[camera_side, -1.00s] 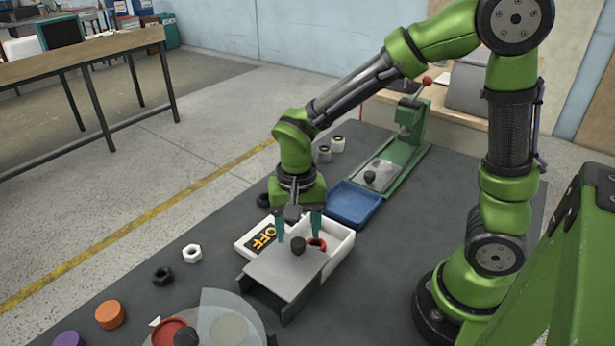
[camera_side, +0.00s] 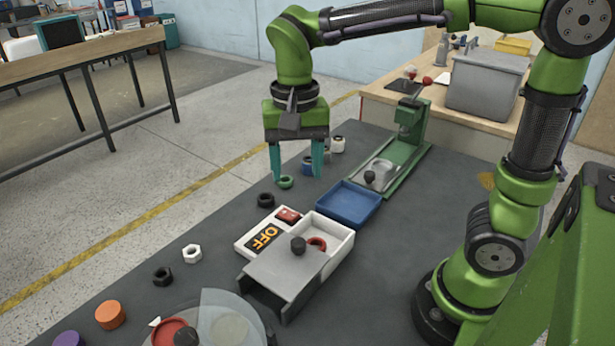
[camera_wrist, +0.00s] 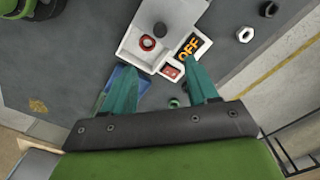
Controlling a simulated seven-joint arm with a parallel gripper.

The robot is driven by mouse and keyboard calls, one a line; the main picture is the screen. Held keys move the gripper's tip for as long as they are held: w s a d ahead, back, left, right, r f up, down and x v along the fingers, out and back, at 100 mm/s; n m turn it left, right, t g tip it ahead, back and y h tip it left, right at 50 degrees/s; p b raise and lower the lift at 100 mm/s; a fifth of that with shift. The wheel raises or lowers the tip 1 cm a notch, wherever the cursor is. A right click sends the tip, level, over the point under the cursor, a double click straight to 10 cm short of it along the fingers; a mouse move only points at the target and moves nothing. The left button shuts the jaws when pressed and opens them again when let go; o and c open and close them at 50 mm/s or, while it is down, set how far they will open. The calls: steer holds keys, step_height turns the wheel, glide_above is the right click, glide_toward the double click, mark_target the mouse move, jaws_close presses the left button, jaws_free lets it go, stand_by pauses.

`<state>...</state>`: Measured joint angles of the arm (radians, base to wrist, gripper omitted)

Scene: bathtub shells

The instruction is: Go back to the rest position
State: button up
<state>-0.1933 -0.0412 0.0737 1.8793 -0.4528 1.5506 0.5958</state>
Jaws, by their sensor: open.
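My gripper (camera_side: 298,166) is raised above the dark work table (camera_side: 405,225), with its two teal fingers apart and nothing between them. In the wrist view my gripper (camera_wrist: 165,92) also shows spread, empty fingers. Below it stands a white box (camera_side: 338,228) with a grey sliding lid (camera_side: 285,272) that has a black knob (camera_side: 298,245). A red ring (camera_side: 317,243) lies in the uncovered part of the box. An OFF panel with a red switch (camera_side: 288,215) sits beside the box.
A blue tray (camera_side: 349,204) and a green press (camera_side: 400,150) stand behind the box. Several nuts lie at the left, including a white one (camera_side: 192,253) and a black one (camera_side: 163,276). An orange cylinder (camera_side: 110,315) is at front left. A green ring (camera_side: 286,182) shows near my fingers.

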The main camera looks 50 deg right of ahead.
steer(key=s+d+n+t+y, duration=0.2)
steer(key=s+d+n+t, duration=0.3)
steer(key=s+t, duration=0.2)
steer(key=shift+s+d+r, duration=0.15)
steer(key=shift+s+d, duration=0.05)
